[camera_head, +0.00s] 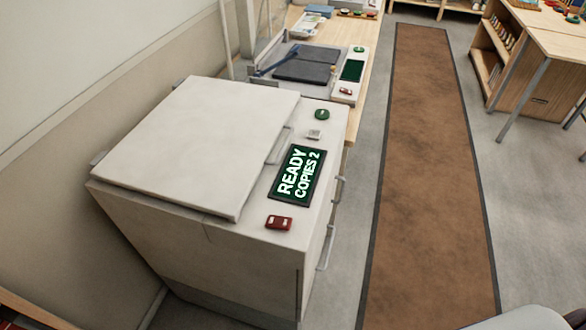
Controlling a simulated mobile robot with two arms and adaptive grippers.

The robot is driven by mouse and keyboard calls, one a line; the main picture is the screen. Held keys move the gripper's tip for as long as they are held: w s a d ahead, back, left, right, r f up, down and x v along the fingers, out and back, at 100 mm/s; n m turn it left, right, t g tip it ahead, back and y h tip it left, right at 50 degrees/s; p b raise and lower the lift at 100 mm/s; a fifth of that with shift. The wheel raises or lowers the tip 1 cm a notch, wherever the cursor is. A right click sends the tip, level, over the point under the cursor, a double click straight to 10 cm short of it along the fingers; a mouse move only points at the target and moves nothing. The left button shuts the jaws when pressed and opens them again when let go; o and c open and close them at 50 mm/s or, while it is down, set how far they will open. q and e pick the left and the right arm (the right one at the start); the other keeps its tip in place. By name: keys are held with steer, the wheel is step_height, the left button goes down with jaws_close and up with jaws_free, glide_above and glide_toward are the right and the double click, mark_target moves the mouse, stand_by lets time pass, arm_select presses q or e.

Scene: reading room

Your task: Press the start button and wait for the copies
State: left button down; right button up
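A white copier (225,245) stands in the middle left with its flat lid (205,140) down. The display (297,175) on its right side reads "READY COPIES 2" in light letters on dark green. A round green button (321,114) sits on the panel beyond the display, with a small pale button (314,134) between them. A red button (279,222) is at the near end of the panel. Any markings on the buttons are too small to read. No paper copies are visible. Neither of my grippers is in view.
Behind the copier, a wooden table (362,75) holds a dark-bedded device (305,68) with a blue handle and its own green display. A brown runner (425,180) leaves a clear aisle to the right. A wooden bookshelf (493,55) and desk stand at far right.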

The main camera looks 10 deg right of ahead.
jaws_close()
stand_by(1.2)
